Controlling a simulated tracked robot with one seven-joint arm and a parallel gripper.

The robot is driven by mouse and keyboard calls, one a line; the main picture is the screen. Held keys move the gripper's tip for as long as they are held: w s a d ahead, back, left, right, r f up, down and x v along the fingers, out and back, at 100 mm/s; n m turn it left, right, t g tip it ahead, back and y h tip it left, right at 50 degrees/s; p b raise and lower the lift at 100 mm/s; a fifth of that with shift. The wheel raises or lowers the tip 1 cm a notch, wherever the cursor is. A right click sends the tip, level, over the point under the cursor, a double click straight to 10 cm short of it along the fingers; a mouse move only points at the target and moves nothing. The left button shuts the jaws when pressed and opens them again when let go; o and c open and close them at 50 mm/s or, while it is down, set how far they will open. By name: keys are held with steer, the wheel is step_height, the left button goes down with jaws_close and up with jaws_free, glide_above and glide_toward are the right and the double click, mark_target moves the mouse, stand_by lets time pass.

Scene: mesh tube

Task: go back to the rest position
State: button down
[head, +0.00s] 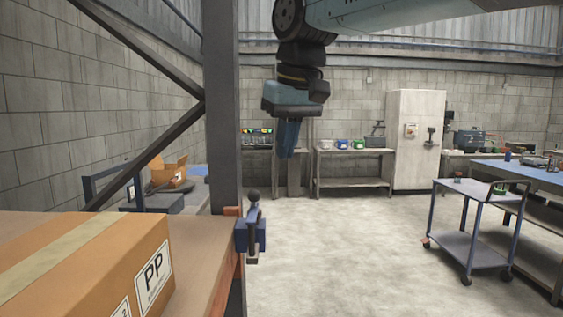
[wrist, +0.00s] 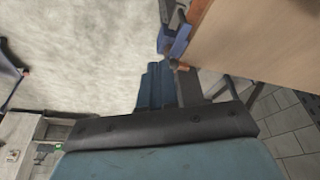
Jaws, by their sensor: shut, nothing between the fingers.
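My gripper (head: 287,140) hangs pointing down in the upper middle of the head view, to the right of the grey post. Its blue fingers are together and hold nothing. In the wrist view my gripper (wrist: 157,85) shows its fingers side by side over the pale floor. No object is in or touching it.
A cardboard box (head: 90,265) marked PP sits on a wooden bench (head: 205,255) at the left. A blue clamp (head: 252,230) is on the bench edge by the post (head: 222,110). A cart (head: 475,245) stands at the right. The middle floor (head: 340,240) is clear.

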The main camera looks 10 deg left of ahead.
steer(key=s+d+f+m+t, duration=0.15)
steer(key=d+f, duration=0.25)
steer(key=d, duration=0.4)
steer(key=d+f+m, duration=0.2)
steer(key=d+f, duration=0.1)
steer(key=d, duration=0.6)
steer(key=s+d+f+m+h, duration=0.1)
steer(key=s+d+f+m, duration=0.1)
steer(key=s+d+f, duration=0.2)
steer(key=s+d+f+m+t+h, duration=0.1)
steer(key=s+d+f, duration=0.3)
steer(key=d+f, duration=0.4)
steer(key=shift+s+d+f+m, duration=0.2)
steer(key=shift+d+m, duration=0.1)
steer(key=shift+m, duration=0.15)
